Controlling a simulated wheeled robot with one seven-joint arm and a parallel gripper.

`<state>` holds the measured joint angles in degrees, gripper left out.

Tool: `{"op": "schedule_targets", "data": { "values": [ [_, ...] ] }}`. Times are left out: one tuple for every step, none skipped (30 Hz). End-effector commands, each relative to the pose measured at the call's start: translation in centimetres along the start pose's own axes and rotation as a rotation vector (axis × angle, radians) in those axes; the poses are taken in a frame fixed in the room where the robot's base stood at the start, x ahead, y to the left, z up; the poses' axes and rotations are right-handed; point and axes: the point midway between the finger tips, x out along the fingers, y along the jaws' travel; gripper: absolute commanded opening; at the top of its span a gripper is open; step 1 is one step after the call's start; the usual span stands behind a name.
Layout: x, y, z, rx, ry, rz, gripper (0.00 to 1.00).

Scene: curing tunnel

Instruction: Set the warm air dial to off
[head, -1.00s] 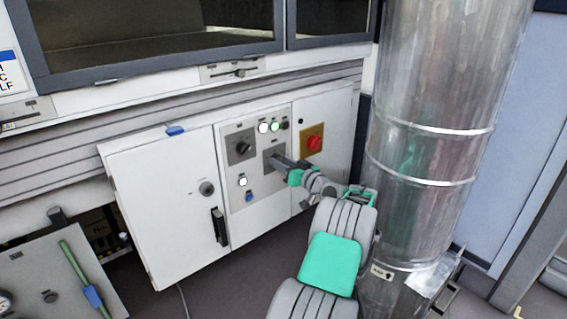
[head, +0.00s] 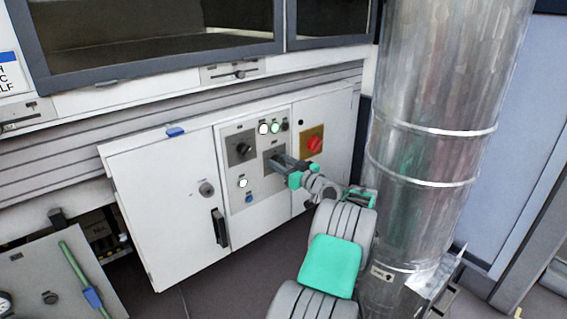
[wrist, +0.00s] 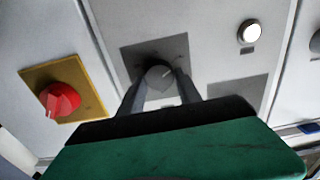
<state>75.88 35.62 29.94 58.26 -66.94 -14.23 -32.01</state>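A round grey dial (wrist: 158,77) with a pale mark on its upper right sits on a dark grey plate (wrist: 135,54) in the wrist view. In the head view this plate (head: 268,154) is on the white cabinet front, its dial hidden by my gripper. My gripper (head: 276,162) is open, one finger on each side of the dial; the wrist view shows its fingers (wrist: 160,82) with small gaps beside the dial. A second, black dial (head: 242,149) is on a plate to the left. Dial labels are too small to read.
A red rotary switch on a yellow plate (head: 312,139) is close to the right of my gripper. Lit lamps (head: 264,128) are above and a blue button (head: 249,199) below. A large metal duct (head: 430,120) stands right of my arm.

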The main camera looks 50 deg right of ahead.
Motion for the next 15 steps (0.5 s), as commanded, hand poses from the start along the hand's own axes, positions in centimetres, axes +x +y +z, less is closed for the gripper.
{"op": "schedule_targets", "data": {
  "values": [
    [0.03, 0.15, -0.66, -0.009, 0.007, 0.002, 0.44],
    [0.03, 0.14, -0.62, -0.009, 0.006, 0.002, 0.46],
    [0.02, 0.12, -0.51, -0.007, 0.005, 0.001, 0.49],
    [0.02, 0.09, -0.42, -0.006, 0.004, 0.001, 0.52],
    [0.01, 0.08, -0.33, -0.004, 0.003, 0.001, 0.54],
    [0.01, 0.05, -0.25, -0.003, 0.002, 0.000, 0.58],
    [0.01, 0.04, -0.20, -0.002, 0.001, 0.000, 0.60],
    [0.01, 0.02, -0.15, -0.002, 0.001, 0.000, 0.60],
    [0.01, 0.01, -0.10, -0.001, 0.000, 0.000, 0.60],
    [0.01, 0.00, -0.07, -0.001, -0.001, 0.000, 0.60],
    [0.01, -0.01, -0.03, 0.000, -0.001, -0.001, 0.60],
    [0.00, -0.02, 0.01, 0.001, -0.001, -0.001, 0.60],
    [0.00, -0.02, 0.03, 0.001, -0.002, -0.001, 0.60],
    [-0.04, -0.02, 0.04, 0.001, -0.002, -0.001, 0.60],
    [-0.19, 0.00, 0.02, 0.002, -0.003, 0.000, 0.60]
  ]
}}
